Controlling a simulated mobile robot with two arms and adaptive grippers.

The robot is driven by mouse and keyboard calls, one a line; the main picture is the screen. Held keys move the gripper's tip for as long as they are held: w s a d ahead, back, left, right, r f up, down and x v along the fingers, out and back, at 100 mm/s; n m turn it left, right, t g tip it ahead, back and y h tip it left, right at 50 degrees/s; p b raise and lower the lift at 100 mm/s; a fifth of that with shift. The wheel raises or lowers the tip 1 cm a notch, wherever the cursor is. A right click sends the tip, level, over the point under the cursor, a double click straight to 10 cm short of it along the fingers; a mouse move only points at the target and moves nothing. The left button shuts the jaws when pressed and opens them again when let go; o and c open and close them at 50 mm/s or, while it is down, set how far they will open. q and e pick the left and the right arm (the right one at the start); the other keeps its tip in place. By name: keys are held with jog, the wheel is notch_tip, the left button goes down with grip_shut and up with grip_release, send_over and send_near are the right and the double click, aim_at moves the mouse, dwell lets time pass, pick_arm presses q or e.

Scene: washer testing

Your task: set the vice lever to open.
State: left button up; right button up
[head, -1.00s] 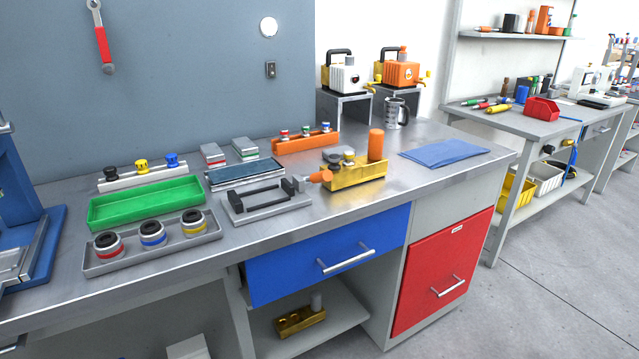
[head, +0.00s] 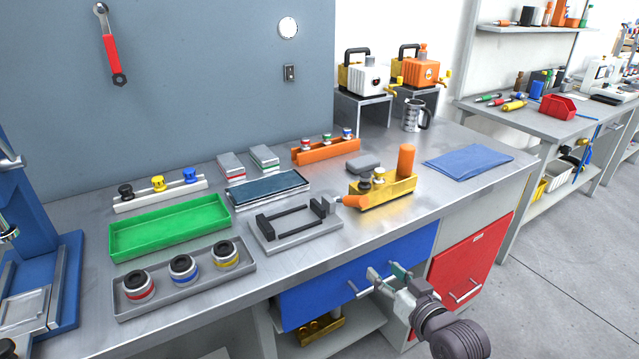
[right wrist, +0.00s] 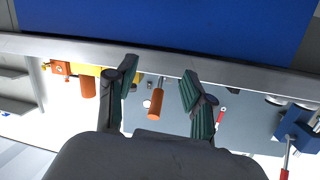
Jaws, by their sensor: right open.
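The vice (head: 268,238) is a grey plate with black jaws, lying near the front of the steel bench. Its lever (head: 355,202) has an orange handle and sits at the vice's right end, close to the gold block; whether they touch is unclear. My right gripper (head: 385,272) is open and empty in front of the blue drawer, below the bench edge and the lever. In the right wrist view, which looks upside down, an orange handle (right wrist: 155,104), apparently the lever's, shows between the open fingers (right wrist: 158,82), beyond them. My left gripper is not in view.
A gold block (head: 392,193) with an upright orange cylinder stands right of the vice. A grey tray (head: 200,287) with ringed parts and a green tray (head: 170,228) lie left. A blue cloth (head: 468,162) lies right. The bench's front edge is above my right gripper.

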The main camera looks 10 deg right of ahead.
jog(key=t+y, duration=0.1)
jog(key=t, duration=0.1)
send_near(356, 202)
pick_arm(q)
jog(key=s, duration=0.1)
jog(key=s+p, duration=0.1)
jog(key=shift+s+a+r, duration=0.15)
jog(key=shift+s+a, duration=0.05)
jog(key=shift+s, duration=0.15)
pick_arm(e)
jog(key=x, duration=0.4)
jog(key=f+x, duration=0.1)
jog(key=x, duration=0.3)
jog(key=d+x, duration=0.1)
jog(key=x, duration=0.3)
jog(key=shift+w+f, duration=0.1)
jog(key=shift+f, duration=0.15)
jog(key=shift+d, duration=0.1)
grip_shut()
